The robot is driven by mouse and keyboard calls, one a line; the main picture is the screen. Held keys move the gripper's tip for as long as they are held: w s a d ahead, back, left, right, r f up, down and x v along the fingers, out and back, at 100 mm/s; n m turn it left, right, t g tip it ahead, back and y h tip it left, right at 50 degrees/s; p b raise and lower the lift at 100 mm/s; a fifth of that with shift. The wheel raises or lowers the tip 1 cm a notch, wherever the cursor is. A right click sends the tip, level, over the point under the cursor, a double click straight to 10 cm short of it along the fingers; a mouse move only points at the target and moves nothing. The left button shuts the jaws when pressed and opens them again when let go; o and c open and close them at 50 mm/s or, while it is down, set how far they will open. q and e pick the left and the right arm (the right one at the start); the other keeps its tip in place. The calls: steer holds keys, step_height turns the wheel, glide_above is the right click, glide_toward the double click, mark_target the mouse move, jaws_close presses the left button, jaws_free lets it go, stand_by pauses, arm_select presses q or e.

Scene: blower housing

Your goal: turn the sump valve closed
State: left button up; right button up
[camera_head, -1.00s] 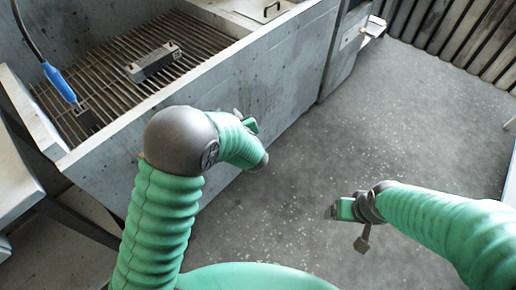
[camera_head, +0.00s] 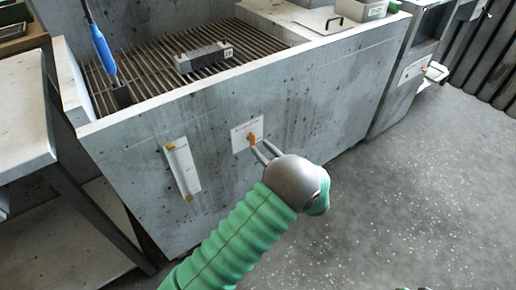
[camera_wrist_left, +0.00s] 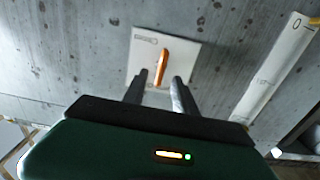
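The sump valve shows as an orange handle (camera_head: 252,140) on a white plate (camera_head: 240,131) on the tank's front wall. In the left wrist view the handle (camera_wrist_left: 161,63) stands nearly upright, leaning slightly right at the top. My left gripper (camera_head: 262,152) points at the plate from the lower right. In the left wrist view its two fingers (camera_wrist_left: 160,78) are apart, one on each side of the handle's lower end, with gaps visible. Whether the tips touch the plate I cannot tell.
A white strip gauge (camera_head: 183,169) with yellow ends is on the wall left of the valve. The tank's grating (camera_head: 150,72) holds a grey block (camera_head: 203,57) and a blue-handled tool (camera_head: 103,48). A bench (camera_head: 25,125) stands at left. Floor at right is clear.

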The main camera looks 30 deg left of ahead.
mark_target(252, 140)
arm_select(q)
steer(key=x, duration=0.3)
steer(key=shift+w+a+b, duration=0.1)
steer(key=shift+a+b, duration=0.1)
steer(key=shift+b, duration=0.1)
steer(key=shift+c, duration=0.2)
jaws_close()
